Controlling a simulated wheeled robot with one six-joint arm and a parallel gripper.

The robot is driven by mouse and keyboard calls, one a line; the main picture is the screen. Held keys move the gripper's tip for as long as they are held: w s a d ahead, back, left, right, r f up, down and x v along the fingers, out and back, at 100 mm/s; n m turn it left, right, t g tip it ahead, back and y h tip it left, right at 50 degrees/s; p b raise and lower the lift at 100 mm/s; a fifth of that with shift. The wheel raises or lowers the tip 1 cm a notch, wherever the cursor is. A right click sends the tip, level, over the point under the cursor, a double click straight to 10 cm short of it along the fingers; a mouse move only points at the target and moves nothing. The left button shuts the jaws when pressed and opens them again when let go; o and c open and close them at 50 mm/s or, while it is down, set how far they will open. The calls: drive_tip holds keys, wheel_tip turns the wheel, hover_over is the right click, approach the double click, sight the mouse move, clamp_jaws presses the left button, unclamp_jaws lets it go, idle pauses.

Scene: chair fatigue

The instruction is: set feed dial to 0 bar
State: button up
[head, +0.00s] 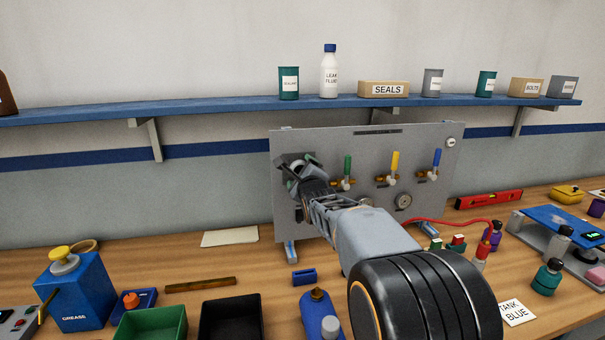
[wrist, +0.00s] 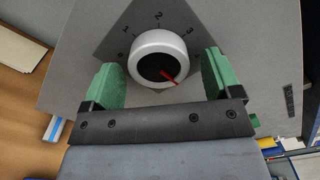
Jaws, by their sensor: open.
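The feed dial (wrist: 148,47) is a round silver knob with a black centre and a red pointer on a dark scale plate (wrist: 110,42). In the wrist view the pointer is directed to the lower right, away from the readable numbers 1, 2 and 3 along the top. A faint mark lies at the plate's left. My gripper (wrist: 160,65) is open, with one green finger on each side of the knob and gaps visible between. In the head view my gripper (head: 299,168) is at the panel's upper left and hides most of the dial.
A blue grease can (head: 75,290), trays and bottles stand on the bench. A shelf (head: 220,106) runs above.

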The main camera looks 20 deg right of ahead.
drive_tip(key=shift+c, duration=0.3)
drive_tip(key=c, duration=0.9)
drive_tip(key=shift+o, duration=0.2)
